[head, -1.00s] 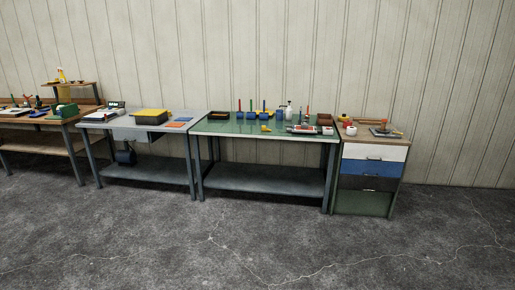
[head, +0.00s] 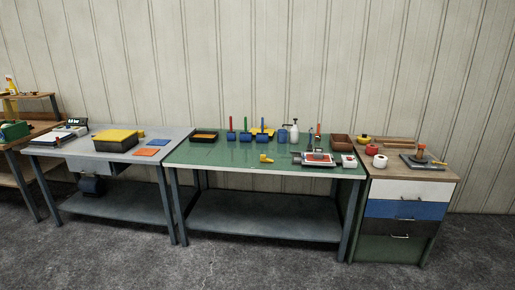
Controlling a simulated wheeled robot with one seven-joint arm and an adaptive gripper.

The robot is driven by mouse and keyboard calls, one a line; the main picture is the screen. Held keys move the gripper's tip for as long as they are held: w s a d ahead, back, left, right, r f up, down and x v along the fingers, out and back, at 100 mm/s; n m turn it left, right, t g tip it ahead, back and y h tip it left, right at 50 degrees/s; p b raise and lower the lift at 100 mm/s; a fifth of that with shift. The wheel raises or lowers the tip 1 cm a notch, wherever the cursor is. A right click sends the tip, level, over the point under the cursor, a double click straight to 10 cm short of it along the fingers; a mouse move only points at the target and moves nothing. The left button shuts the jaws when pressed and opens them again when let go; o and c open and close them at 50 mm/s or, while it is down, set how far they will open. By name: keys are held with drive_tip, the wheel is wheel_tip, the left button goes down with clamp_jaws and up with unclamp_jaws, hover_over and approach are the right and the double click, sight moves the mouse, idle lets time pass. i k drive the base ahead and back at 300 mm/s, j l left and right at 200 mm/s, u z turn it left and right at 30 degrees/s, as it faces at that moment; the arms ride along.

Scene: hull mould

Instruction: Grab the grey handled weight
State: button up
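A flat dark grey plate (head: 411,164) lies on the wooden top of the drawer cabinet at the right, with an upright orange-brown handle (head: 420,152) standing on or just behind it. I cannot tell for sure that this is the grey handled weight. Several blue blocks (head: 246,136) with upright red, green and blue handles stand in a row along the back of the green bench. At this distance no other grey weight with a handle can be made out. My gripper is not in view.
The drawer cabinet (head: 410,188) stands right of the green bench (head: 220,152). A grey bench (head: 90,147) with a yellow-topped black box (head: 117,138) stands left. A red-and-white roll (head: 380,161) and a wooden tray (head: 341,140) are near the right end. The floor in front is clear.

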sight(317, 154)
drive_tip(key=i+z, duration=0.2)
drive_tip(key=i, duration=0.35)
drive_tip(key=i+j+z, duration=0.15)
drive_tip(key=i, duration=0.4)
drive_tip(key=i+j+z, duration=0.2)
drive_tip(key=i, duration=0.35)
drive_tip(key=i+j+z, duration=0.3)
drive_tip(key=i+z, duration=0.2)
drive_tip(key=i+j+z, duration=0.3)
drive_tip(key=j+z, duration=0.2)
drive_tip(key=i+j+z, duration=0.3)
drive_tip(key=j+z, duration=0.2)
drive_tip(key=j, duration=0.1)
